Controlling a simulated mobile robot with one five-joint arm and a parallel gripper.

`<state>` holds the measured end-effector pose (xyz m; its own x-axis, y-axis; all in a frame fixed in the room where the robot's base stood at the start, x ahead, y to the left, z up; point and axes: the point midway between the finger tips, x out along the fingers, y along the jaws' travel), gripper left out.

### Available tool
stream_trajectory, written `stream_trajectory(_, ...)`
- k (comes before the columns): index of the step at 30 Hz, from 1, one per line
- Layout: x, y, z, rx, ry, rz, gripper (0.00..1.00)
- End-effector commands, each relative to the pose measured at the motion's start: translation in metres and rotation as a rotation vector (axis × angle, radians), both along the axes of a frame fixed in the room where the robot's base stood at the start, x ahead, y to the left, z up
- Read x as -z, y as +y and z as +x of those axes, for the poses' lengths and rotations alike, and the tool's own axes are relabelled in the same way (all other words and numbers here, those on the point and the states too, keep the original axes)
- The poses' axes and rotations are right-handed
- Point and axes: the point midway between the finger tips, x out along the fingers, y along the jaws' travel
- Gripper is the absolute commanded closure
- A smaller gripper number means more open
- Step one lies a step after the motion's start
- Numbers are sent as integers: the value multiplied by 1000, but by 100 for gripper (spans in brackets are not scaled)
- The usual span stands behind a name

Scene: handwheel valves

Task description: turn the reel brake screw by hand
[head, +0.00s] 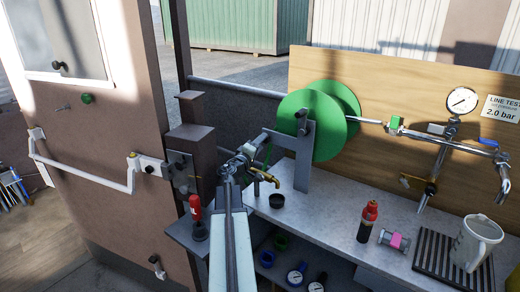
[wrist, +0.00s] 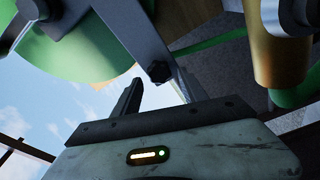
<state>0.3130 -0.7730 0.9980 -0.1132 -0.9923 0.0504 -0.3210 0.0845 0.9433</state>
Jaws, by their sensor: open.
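The reel (head: 318,112), with two green discs, stands on a grey bracket (head: 303,160) at the back of the bench; it also shows in the wrist view (wrist: 75,55). In the wrist view a small dark lobed knob (wrist: 158,72), which looks like the brake screw, sits at the grey bracket bar. My gripper (wrist: 157,88) is open, its two fingers apart on either side of the knob in the picture. I cannot tell whether they touch it. In the head view my gripper (head: 246,154) is left of the bracket, and the knob cannot be made out.
A brass-coloured hose end (head: 268,179) hangs close to my gripper, with a black cup (head: 277,201) below. A red-topped bottle (head: 367,221), a pink-and-grey part (head: 394,240) and a mug (head: 476,243) stand on the bench. A brown post (head: 190,150) and door (head: 95,120) are at left.

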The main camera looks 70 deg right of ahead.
Motion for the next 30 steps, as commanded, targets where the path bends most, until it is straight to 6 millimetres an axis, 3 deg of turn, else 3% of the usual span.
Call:
stream_trajectory(4,4,-1,1,0,-243,-65,50)
stream_trajectory(8,1,0,1,0,-358,-94,50)
stream_trajectory(17,0,-1,0,1,-361,-94,50)
stream_trajectory(30,0,-20,-4,1,-361,-94,50)
